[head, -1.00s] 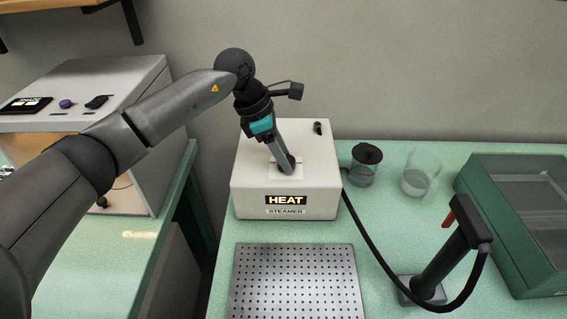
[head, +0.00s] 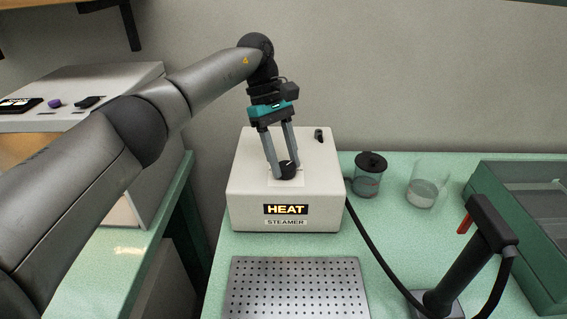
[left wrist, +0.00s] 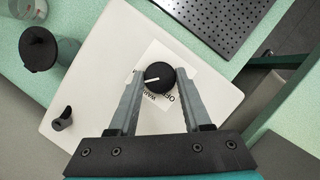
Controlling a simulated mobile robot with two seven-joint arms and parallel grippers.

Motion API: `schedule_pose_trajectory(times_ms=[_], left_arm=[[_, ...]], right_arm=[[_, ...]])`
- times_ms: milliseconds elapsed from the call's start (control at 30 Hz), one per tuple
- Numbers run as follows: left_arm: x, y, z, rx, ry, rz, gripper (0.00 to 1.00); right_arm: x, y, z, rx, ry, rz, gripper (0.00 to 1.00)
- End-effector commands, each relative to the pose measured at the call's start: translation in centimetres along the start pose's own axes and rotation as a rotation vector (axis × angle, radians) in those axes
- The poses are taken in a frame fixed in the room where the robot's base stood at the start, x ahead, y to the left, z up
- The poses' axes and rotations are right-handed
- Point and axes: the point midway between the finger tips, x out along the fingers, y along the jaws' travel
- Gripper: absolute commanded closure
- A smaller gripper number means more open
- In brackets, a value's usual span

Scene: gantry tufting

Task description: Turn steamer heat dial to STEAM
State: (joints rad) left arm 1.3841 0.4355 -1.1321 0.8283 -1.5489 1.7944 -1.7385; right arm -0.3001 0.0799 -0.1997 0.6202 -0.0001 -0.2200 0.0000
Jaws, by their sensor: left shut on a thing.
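The steamer (head: 245,200) is a cream box on the green table, with a lit HEAT display (head: 286,209) and a STEAMER label on its front. Its black heat dial (head: 288,169) stands on a white label plate on top. My left gripper (head: 281,173) points down, shut on the dial with one finger on each side. The left wrist view shows the dial (left wrist: 159,76) between the fingertips (left wrist: 159,78), with a white pointer line. Label letters beside it look like OFF and WARM, partly hidden by the fingers and dial. My right gripper is out of view.
A small black knob (head: 319,135) sits at the steamer's back right. A dark-lidded jar (head: 369,176) and a clear beaker (head: 425,188) stand to the right. A hose runs to a black handpiece (head: 465,262). A perforated plate (head: 297,290) lies in front.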

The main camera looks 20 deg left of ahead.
Motion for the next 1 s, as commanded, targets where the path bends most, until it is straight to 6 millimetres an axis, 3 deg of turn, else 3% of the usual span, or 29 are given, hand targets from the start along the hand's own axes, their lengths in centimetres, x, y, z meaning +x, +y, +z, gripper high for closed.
schedule_pose_trajectory(times_ms=[433,1000], left_arm=[[-0.05,0.25,0.08,0.27,0.002,-0.111,1.0],[-0.05,0.26,0.01,0.339,0.004,-0.138,1.0]], right_arm=[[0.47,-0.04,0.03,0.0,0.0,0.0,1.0],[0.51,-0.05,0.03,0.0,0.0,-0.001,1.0]])
